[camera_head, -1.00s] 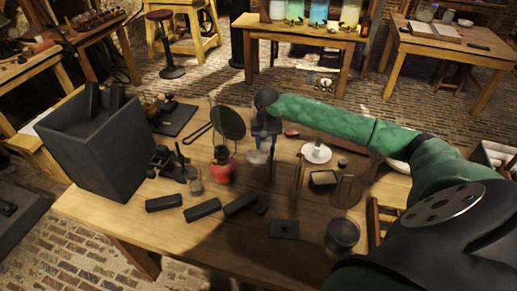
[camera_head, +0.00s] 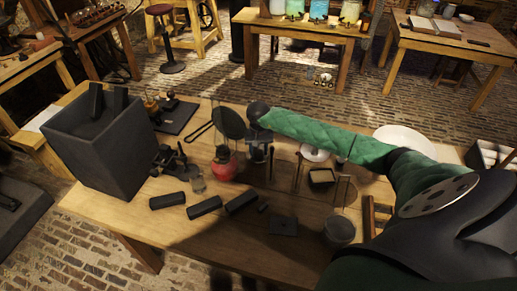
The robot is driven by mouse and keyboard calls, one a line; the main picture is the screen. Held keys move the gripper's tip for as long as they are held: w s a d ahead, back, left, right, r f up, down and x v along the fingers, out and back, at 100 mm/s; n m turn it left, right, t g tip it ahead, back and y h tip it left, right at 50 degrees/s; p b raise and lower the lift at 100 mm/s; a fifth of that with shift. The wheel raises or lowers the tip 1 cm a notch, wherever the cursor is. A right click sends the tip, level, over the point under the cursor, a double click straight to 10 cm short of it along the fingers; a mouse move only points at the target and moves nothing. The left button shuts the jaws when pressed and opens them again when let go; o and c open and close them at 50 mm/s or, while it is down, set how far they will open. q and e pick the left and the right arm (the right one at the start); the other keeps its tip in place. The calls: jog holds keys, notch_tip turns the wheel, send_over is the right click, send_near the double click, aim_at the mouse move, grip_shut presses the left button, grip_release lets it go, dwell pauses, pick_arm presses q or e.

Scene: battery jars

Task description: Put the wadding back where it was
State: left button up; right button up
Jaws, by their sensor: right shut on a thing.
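My right arm comes in from the right in a green sleeve, and its gripper (camera_head: 258,155) points down over the middle of the wooden table (camera_head: 130,213). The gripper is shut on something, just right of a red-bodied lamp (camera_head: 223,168). What it holds is too small and dark to make out. I cannot pick out the wadding for certain. A grey cylindrical jar (camera_head: 339,231) stands near the right front, and a small clear glass (camera_head: 198,184) stands left of the lamp. My left gripper is not in view.
A tall dark box (camera_head: 100,150) stands at the table's left end. Several dark bars (camera_head: 204,207) and a flat dark plate (camera_head: 283,225) lie near the front.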

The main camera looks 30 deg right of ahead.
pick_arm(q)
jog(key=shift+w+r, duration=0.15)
pick_arm(e)
jog(key=shift+f, duration=0.1)
jog(key=o, duration=0.5)
jog(key=shift+o, duration=0.4)
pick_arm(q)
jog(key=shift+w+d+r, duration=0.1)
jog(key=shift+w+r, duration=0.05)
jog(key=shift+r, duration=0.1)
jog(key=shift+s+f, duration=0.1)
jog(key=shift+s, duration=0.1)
pick_arm(e)
jog(key=shift+r, duration=0.3)
jog(key=shift+r+b, duration=0.25)
jog(key=shift+b, duration=0.1)
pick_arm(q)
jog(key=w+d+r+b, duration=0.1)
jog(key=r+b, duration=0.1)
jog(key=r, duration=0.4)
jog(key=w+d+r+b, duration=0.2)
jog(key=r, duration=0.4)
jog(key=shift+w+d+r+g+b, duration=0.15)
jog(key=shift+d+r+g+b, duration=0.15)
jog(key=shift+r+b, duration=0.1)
pick_arm(e)
notch_tip(320, 180, up, 11)
jog(key=shift+r, duration=0.1)
